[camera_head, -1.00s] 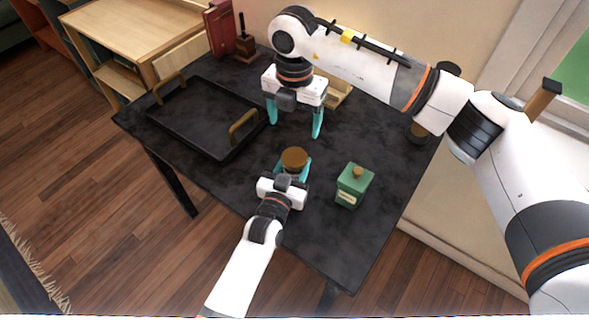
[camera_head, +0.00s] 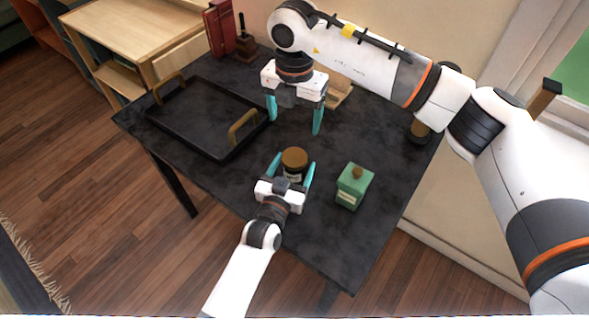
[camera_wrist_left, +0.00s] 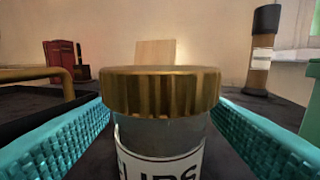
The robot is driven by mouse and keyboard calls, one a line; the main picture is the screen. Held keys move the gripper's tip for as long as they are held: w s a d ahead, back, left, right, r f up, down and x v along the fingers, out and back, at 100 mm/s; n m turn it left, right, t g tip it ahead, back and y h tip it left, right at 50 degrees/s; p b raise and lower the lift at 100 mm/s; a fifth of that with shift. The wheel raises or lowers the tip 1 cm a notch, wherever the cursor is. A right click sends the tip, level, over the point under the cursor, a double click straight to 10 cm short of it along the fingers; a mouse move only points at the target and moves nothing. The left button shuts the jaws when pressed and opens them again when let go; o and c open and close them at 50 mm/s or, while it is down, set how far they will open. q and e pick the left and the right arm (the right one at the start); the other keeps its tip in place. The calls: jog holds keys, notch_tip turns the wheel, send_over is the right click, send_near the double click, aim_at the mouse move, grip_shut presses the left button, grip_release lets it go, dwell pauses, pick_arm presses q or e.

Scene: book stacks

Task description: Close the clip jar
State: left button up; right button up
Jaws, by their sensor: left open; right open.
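The clip jar (camera_head: 294,165) stands upright on the black table, with a ribbed brown-gold lid (camera_wrist_left: 162,92) on its top. In the left wrist view the clear jar body (camera_wrist_left: 160,140) carries a white label with partly visible dark letters. The lid looks level; I cannot tell whether it is tight. My left gripper (camera_head: 291,168) is open, its teal fingers on either side of the jar, with gaps visible between fingers and jar. My right gripper (camera_head: 295,118) is open and empty, pointing down above the table behind the jar.
A green box with a knob (camera_head: 354,188) stands right of the jar. A black tray (camera_head: 190,130) with brass handles lies at the left. Red books (camera_head: 219,28) and a stamp (camera_head: 243,42) are at the back. A dark-and-wood object (camera_head: 420,130) stands at the right edge.

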pick_arm(q)
jog(key=v, duration=1.1)
jog(key=shift+s+r, duration=0.1)
